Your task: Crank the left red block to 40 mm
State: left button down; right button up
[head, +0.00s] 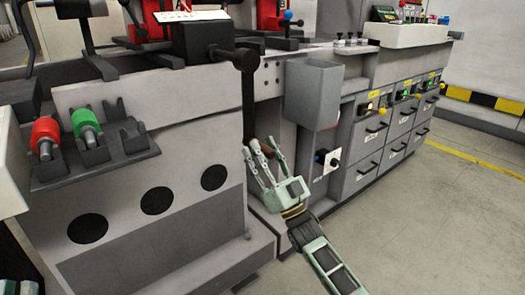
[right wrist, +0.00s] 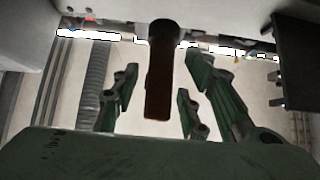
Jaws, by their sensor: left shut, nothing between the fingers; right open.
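The left red block (head: 176,6) stands at the top of the machine, cut by the frame edge, above a white scale strip (head: 178,16) too small to read. A black crank arm (head: 248,105) hangs down from a hub on the machine's front. Its dark brown handle (head: 267,147) is at the lower end. My right gripper (head: 264,158) is open with its fingers around the handle in the head view. In the right wrist view the handle (right wrist: 159,85) hangs between the spread fingers, with gaps on both sides. My left gripper is not in view.
A second red block (head: 268,14) stands to the right, near a blue-knobbed lever (head: 288,15). A grey box (head: 313,92) hangs close above and right of my right gripper. Red and green rolls (head: 86,122) sit in a rack at left. The floor (head: 450,210) at right is clear.

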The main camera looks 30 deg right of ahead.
jog(key=shift+w+r, duration=0.2)
grip_shut()
dwell(0.3)
jog(key=shift+y, duration=0.3)
